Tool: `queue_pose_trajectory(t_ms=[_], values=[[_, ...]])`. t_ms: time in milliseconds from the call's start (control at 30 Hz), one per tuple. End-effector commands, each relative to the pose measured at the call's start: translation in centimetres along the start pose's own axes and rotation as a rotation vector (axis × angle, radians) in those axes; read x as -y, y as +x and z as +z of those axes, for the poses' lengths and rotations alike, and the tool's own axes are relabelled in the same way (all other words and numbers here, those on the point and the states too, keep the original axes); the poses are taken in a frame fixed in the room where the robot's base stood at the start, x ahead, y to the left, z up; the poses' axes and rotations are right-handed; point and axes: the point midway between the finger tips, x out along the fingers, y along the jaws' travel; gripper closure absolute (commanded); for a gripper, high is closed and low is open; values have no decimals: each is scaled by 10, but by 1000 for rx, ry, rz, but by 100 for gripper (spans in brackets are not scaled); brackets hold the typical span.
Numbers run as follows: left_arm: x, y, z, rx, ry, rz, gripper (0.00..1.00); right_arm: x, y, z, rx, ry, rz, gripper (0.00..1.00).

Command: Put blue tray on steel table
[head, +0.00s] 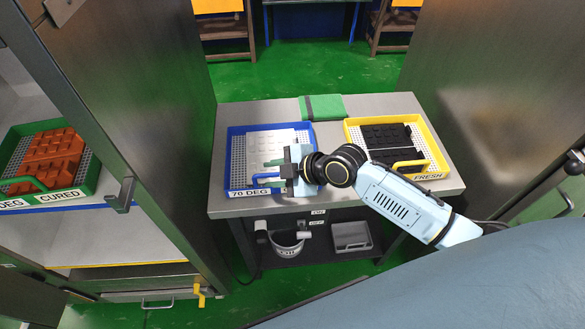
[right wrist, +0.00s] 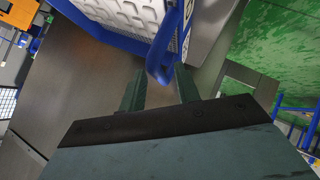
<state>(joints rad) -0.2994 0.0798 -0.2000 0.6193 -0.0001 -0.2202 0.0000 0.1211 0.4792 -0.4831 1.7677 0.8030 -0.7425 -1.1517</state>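The blue tray (head: 229,160), labelled 70 DEG, sits on the left part of the steel table (head: 330,195) with pale moulded parts in it. My right gripper (head: 274,171) is at the tray's front right, by its blue front handle (head: 263,179). In the right wrist view the gripper (right wrist: 160,88) has its two fingers apart. The blue handle (right wrist: 160,72) shows between and just beyond the fingertips; I cannot tell whether they touch it. The left gripper is not in view.
A yellow tray (head: 350,128) labelled FRESH, with black parts, stands on the table's right. A folded green cloth (head: 322,107) lies at the back. A green tray (head: 92,175) labelled CURED is in the open cabinet at left. A bucket (head: 287,245) and a grey bin (head: 352,237) are below.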

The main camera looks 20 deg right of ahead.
Motion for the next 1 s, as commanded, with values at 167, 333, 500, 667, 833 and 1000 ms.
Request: queue_pose_trajectory(t_ms=[167,333,500,667,833,1000], values=[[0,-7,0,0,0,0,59,0,-42,0,3,-6,-3,68],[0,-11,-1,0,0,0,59,0,-74,0,2,-5,-4,68],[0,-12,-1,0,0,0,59,0,-94,0,1,-2,-1,68],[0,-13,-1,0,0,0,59,0,-100,-1,-1,-1,-2,68],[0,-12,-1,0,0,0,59,0,-101,-1,-1,-1,-1,68],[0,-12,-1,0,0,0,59,3,-99,0,4,13,-3,68]])
